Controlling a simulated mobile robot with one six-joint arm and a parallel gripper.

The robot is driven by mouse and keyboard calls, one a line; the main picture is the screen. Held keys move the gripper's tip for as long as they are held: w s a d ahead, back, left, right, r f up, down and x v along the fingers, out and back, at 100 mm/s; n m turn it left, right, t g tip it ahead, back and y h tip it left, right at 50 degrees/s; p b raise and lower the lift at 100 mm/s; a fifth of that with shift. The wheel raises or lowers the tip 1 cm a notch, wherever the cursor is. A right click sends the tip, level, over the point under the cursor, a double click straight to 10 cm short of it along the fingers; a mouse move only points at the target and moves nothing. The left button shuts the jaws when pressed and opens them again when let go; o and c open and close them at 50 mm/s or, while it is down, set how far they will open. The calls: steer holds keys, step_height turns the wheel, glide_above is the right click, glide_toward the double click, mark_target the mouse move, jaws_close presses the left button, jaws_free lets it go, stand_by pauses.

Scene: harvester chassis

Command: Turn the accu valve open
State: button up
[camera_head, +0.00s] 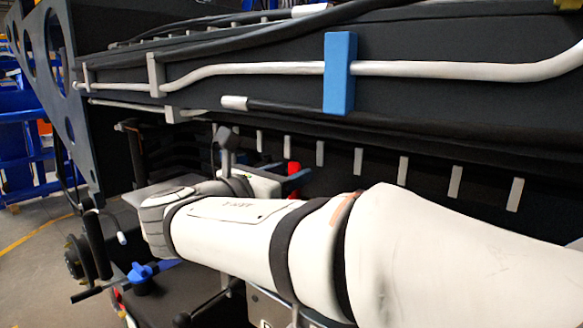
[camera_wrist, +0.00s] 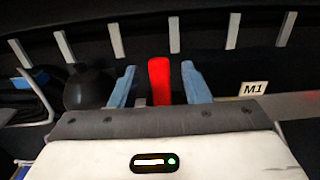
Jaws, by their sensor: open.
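A red valve handle (camera_wrist: 159,82) stands upright in the middle of the wrist view, taken here as the accu valve; no label names it. My gripper (camera_wrist: 158,66) is open, with one blue finger on each side of the handle. A narrow dark gap shows on both sides, so the fingers look apart from it. In the head view the red handle (camera_head: 293,168) shows only as a small patch near the blue fingers, behind my arm. The valve's body is hidden.
A dark beam with a white pipe (camera_head: 440,69) and a blue clamp (camera_head: 340,73) runs above my arm. Pale tabs (camera_head: 359,161) line its lower edge. A blue-handled part (camera_head: 140,271) sits lower left. An M1 label (camera_wrist: 253,88) is right of the fingers. Open floor (camera_head: 35,235) lies left.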

steer(key=shift+x, duration=1.2)
jaws_close()
